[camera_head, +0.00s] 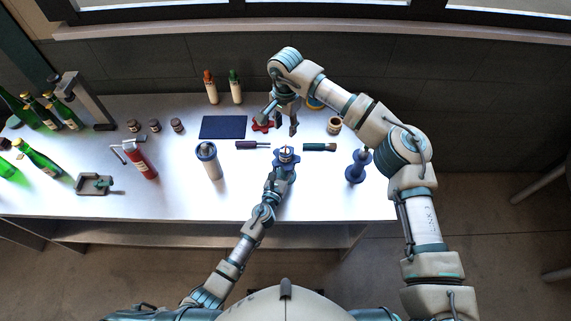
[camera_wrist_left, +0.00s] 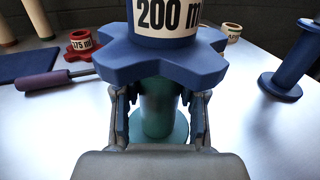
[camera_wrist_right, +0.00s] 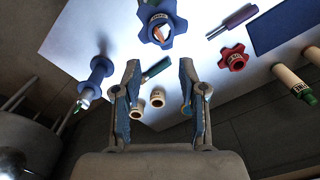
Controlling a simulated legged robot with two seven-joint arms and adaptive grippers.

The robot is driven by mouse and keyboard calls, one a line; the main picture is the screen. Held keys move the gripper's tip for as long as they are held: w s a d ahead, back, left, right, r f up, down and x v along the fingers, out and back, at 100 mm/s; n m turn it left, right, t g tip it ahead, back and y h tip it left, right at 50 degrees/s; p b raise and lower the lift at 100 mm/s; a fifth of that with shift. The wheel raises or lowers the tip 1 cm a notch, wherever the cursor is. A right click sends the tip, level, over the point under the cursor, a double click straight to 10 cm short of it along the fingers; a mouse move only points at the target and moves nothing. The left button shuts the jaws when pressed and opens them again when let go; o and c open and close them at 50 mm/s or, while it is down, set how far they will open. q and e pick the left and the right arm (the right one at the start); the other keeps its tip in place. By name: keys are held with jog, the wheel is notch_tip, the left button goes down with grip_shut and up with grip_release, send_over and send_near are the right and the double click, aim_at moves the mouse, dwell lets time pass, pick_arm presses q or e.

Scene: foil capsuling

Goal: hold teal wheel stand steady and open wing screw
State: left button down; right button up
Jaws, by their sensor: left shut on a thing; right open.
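The teal stand (camera_wrist_left: 158,112) is upright in the left wrist view, under a blue star-shaped wheel (camera_wrist_left: 150,62) with a "200 m" label above it. My left gripper (camera_wrist_left: 160,118) is shut on the teal post, one finger on each side. In the head view the blue wheel (camera_head: 286,157) sits at the end of my left arm, near the table's middle. My right gripper (camera_wrist_right: 160,85) is open and empty. In the head view my right gripper (camera_head: 281,122) hangs just behind the stand, apart from it. I cannot make out a separate wing screw.
A red star wheel (camera_wrist_right: 233,57) is close to my right gripper. A purple-handled tool (camera_head: 252,145) and a green-handled tool (camera_head: 320,147) lie on either side of the stand. A blue spool (camera_head: 356,166) stands right, a white blue-topped bottle (camera_head: 208,163) left.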

dwell(0.4)
jog(key=shift+o, duration=0.8)
jog(key=m+y, duration=0.5)
jog(key=m, duration=0.6)
send_near(288, 152)
jog(key=shift+m, duration=0.3)
jog(key=a+f, duration=0.4)
jog(key=f, duration=0.1)
jog(key=shift+a+f, duration=0.2)
jog(key=shift+a, duration=0.05)
grip_shut()
